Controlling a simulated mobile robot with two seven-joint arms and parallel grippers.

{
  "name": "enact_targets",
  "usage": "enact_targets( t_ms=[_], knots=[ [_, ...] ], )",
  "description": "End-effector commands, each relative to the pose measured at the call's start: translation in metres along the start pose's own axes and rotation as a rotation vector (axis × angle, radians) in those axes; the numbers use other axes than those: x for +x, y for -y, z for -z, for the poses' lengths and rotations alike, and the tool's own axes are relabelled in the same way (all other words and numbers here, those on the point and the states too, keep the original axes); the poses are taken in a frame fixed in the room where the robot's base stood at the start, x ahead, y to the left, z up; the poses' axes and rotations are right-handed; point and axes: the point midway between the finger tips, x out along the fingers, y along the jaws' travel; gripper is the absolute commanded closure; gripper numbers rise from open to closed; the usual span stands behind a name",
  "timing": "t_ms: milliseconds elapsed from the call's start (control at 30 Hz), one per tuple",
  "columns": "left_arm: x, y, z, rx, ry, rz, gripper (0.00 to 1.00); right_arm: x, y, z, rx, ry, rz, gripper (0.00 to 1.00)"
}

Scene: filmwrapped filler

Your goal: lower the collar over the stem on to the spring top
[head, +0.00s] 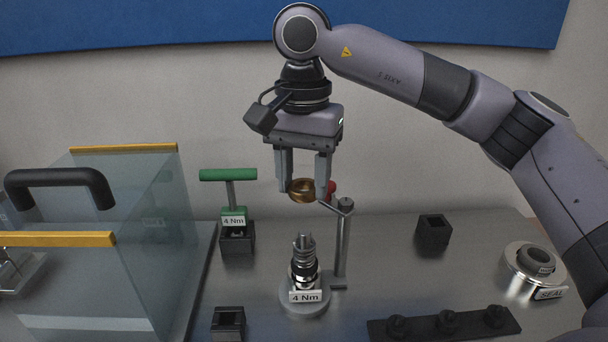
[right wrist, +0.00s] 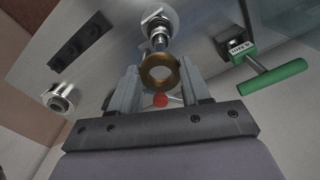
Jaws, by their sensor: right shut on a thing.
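The collar is a brass-coloured ring (head: 302,190). My right gripper (head: 304,186) is shut on it and holds it in the air above the stem assembly. In the right wrist view the ring (right wrist: 146,72) shows between the two fingers, with its hole visible. The stem with the spring (head: 304,256) stands upright on a round grey base (head: 290,298) with a "4 Nm" label, below the ring and apart from it. In the right wrist view the stem (right wrist: 158,38) shows beyond the ring. My left gripper is not in view.
A thin post (head: 343,245) with a side arm and red knob stands close right of the stem. A green T-handle tool (head: 229,176) stands behind left. A glass guard (head: 150,230) fills the left. A black block (head: 433,232) and seal dish (head: 518,283) lie right.

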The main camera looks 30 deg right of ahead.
Motion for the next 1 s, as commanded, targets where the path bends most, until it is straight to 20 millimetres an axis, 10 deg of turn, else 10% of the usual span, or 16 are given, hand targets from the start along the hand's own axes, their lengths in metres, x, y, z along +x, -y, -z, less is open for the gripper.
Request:
enact_targets(
  t_ms=[467,1000],
  knots=[
    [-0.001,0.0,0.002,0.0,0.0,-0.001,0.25,0.0,0.0,0.0,-0.001,0.001,-0.001,0.87],
    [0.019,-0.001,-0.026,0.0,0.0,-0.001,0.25,0.045,0.0,0.0,0.0,0.001,0.0,0.87]
  ],
)
